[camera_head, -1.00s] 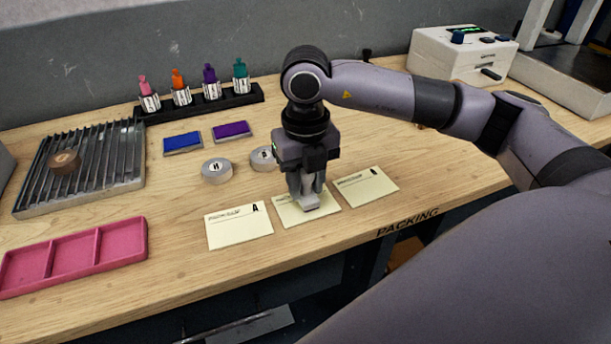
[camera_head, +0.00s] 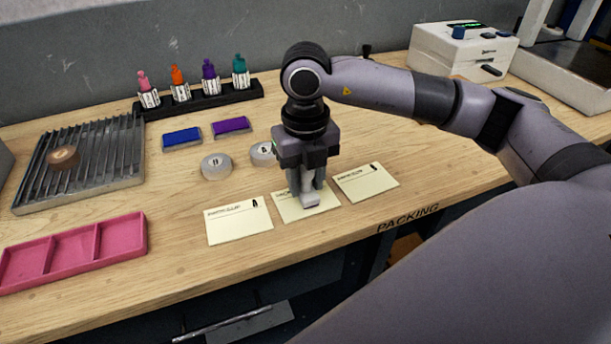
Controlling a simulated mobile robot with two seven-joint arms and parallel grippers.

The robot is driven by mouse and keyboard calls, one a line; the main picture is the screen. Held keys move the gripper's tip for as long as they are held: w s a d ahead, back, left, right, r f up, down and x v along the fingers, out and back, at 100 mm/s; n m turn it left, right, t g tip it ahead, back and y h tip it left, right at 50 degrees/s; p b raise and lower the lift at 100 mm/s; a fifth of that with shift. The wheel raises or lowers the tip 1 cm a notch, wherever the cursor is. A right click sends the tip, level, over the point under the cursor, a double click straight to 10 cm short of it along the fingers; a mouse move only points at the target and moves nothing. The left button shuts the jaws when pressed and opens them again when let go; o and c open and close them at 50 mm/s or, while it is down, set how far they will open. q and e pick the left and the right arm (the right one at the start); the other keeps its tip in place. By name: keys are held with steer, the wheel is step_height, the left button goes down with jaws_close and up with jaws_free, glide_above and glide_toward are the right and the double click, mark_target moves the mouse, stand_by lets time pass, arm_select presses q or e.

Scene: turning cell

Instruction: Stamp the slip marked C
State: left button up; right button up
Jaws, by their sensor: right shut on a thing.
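My right gripper (camera_head: 309,187) points down over the middle slip (camera_head: 291,212) and is shut on a small pale block-like stamp (camera_head: 310,199). The stamp's lower end is at or just above the slip; I cannot tell whether it touches. The stamp and gripper hide part of this slip, including any letter on it. The right slip (camera_head: 367,182) has a small mark I cannot read clearly. My left gripper is not in view.
Blue (camera_head: 182,139) and purple (camera_head: 231,126) ink pads lie behind two round grey pieces (camera_head: 216,166) (camera_head: 262,153). A slatted metal rack (camera_head: 110,160) holds a brown disc (camera_head: 64,157). A pink tray (camera_head: 98,243) is front left; a bottle rack (camera_head: 215,100) stands behind.

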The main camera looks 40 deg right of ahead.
steer(key=shift+f+b, duration=0.45)
steer(key=shift+f, duration=0.05)
stand_by(1.4)
steer(key=shift+r, duration=0.1)
steer(key=shift+r+p, duration=2.4)
steer(key=shift+r, duration=1.15)
